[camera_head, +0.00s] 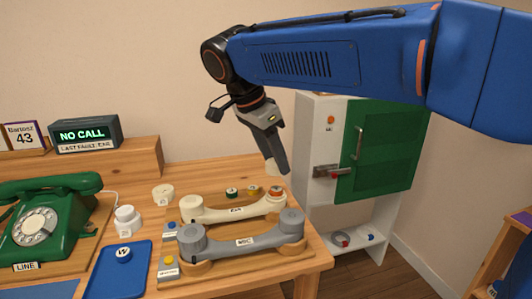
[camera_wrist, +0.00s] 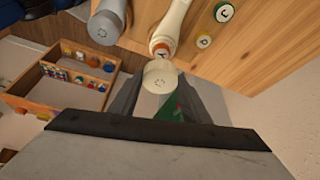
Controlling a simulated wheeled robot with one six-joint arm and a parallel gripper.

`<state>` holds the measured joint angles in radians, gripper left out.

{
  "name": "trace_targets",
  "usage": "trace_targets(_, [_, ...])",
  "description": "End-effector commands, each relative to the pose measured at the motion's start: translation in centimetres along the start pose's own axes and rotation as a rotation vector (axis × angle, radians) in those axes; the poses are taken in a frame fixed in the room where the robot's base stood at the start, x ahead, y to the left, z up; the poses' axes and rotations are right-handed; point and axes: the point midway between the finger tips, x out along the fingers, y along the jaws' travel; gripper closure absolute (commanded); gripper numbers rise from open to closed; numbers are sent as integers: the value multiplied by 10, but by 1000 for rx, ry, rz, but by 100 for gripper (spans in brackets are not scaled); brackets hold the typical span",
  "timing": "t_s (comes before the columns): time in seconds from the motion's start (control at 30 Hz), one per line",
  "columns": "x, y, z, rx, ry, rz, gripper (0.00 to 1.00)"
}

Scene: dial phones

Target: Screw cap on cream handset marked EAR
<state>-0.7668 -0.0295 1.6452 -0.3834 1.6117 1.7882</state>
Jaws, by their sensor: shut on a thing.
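My gripper (camera_head: 277,168) is shut on a cream cap (camera_wrist: 160,77), held above the right end of the cream handset (camera_head: 235,209). The handset lies on a wooden stand, with a dark label, apparently EAR, on its middle. There the cap appears just below the disc and partly overlaps that end. The cap looks apart from the handset in the head view. The handset's left end has a cream cap on it.
A grey handset (camera_head: 243,241) lies in front. Green and yellow discs (camera_head: 253,190) sit behind. At left are a round cream piece (camera_head: 163,194), a white pot (camera_head: 127,220), a blue tray (camera_head: 105,281) with a W disc, and a green telephone (camera_head: 45,222). A cabinet (camera_head: 310,150) stands behind right.

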Motion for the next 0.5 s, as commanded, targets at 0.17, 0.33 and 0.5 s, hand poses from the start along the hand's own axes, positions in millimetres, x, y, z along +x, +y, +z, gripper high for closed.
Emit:
trace_targets(0.17, [9, 0, 4, 0, 0, 0, 75])
trace_targets(0.33, [22, 0, 9, -1, 0, 1, 75])
trace_targets(0.5, [34, 0, 14, -2, 0, 1, 75])
